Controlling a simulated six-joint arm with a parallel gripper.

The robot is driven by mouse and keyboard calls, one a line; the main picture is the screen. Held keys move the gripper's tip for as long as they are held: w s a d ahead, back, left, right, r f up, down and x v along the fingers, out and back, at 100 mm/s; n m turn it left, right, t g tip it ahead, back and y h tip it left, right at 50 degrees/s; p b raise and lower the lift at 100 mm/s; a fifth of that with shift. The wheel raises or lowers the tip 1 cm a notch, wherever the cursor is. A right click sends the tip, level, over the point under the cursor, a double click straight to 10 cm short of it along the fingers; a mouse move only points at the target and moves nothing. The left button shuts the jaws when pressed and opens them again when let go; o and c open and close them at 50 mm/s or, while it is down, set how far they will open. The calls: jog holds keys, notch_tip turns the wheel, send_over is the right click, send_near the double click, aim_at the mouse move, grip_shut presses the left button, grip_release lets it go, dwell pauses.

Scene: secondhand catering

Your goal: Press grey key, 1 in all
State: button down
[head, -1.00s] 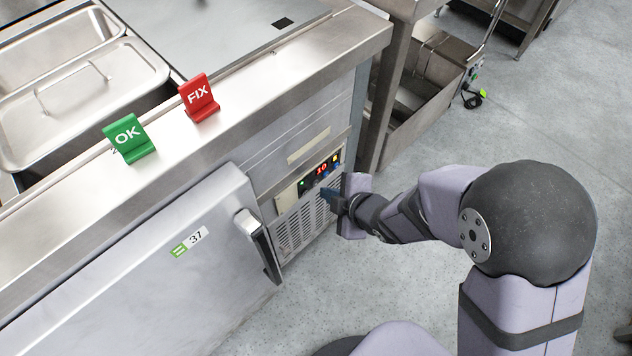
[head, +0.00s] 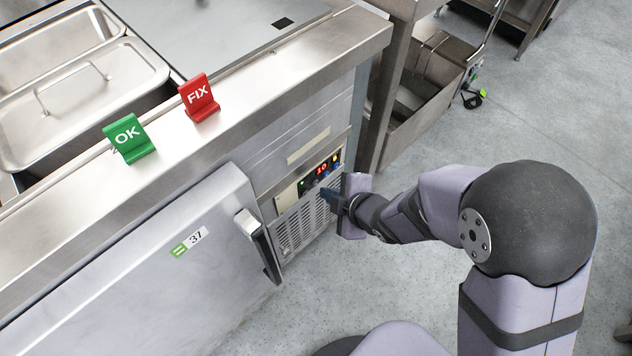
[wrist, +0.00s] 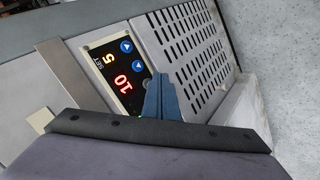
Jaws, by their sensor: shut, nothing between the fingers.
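The control panel (head: 307,186) is on the front of the steel counter, above a slotted grille. In the wrist view the panel (wrist: 89,44) appears turned on its side, with a red "10", a yellow "5", the word SET and two blue arrow keys (wrist: 126,46). A small round grey key (wrist: 147,84) shows right beside my fingertips, partly hidden by them. My gripper (wrist: 160,78) is shut and empty, its blue fingers pointing at the panel's edge by the grille. In the head view my gripper (head: 324,192) is just in front of the panel's lower part; contact cannot be told.
The slotted grille (wrist: 190,45) lies beside the panel. A door with a black-edged handle (head: 262,250) and label 37 is to the left. A green OK sign (head: 130,138) and red FIX sign (head: 199,98) stand on the counter. The floor (head: 420,280) around my arm is open.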

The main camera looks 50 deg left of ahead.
jog(key=shift+a, duration=0.8)
dwell(0.8)
jog(key=shift+d, duration=0.8)
jog(key=shift+d, duration=0.1)
jog(key=shift+d, duration=2.4)
